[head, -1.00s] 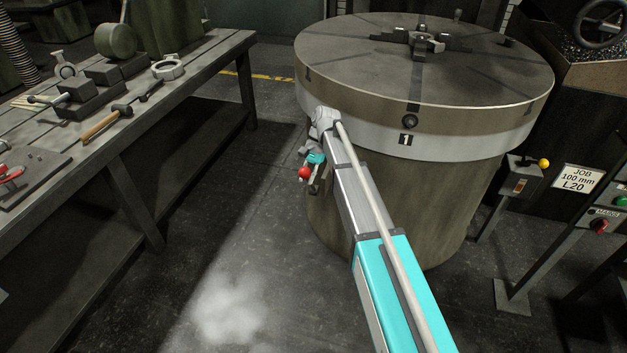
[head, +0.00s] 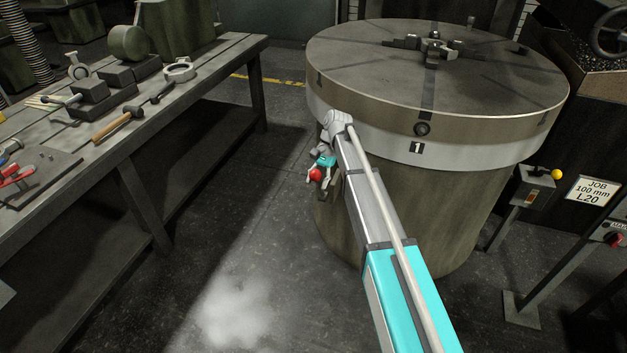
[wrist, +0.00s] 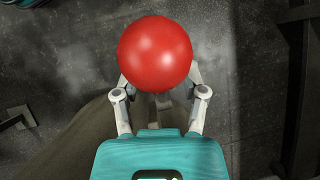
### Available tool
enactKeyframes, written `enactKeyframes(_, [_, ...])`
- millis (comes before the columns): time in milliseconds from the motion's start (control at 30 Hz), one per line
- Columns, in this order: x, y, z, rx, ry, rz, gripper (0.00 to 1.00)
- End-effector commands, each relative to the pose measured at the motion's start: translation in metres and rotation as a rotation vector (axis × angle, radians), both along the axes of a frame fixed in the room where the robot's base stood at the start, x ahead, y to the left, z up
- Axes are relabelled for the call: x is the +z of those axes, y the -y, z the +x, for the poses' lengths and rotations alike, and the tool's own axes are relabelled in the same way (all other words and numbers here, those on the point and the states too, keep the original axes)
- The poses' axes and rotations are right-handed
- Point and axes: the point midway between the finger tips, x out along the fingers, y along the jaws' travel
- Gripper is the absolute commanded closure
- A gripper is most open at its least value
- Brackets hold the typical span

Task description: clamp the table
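The round table (head: 345,75) has a dark slotted top, a pale band marked "1" and a wide pedestal. A red ball knob (head: 315,175) is beside the pedestal's left side; it fills the upper middle of the wrist view (wrist: 155,57). My teal and white gripper (head: 317,178) is at the knob, left of the pedestal. In the wrist view my gripper's (wrist: 158,82) two fingers reach up to either side of the ball. The ball hides the fingertips, so I cannot tell whether they press on it. Any lever under the knob is hidden.
A workbench (head: 215,60) with hammers, blocks and castings stands at the left. At the right are a small box with a yellow knob (head: 557,174), a sign reading "JOB 100 mm L20" (head: 589,190) and a button panel (head: 615,232). Floor is open between bench and table.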

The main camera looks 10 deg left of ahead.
Motion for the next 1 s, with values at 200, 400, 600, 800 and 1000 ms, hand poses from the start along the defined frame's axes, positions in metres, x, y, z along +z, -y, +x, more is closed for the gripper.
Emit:
enactKeyframes(200, [0.0,-0.001,-0.001,0.001,-0.001,0.0,0.43])
enactKeyframes(400, [0.003,-0.001,0.003,0.016,0.032,0.012,0.43])
enactKeyframes(600, [0.014,0.005,0.011,0.025,0.105,0.034,0.43])
enactKeyframes(800, [0.039,0.018,0.011,-0.056,0.13,0.036,0.43])
enactKeyframes(1000, [0.075,0.033,0.011,-0.174,0.167,0.04,0.43])
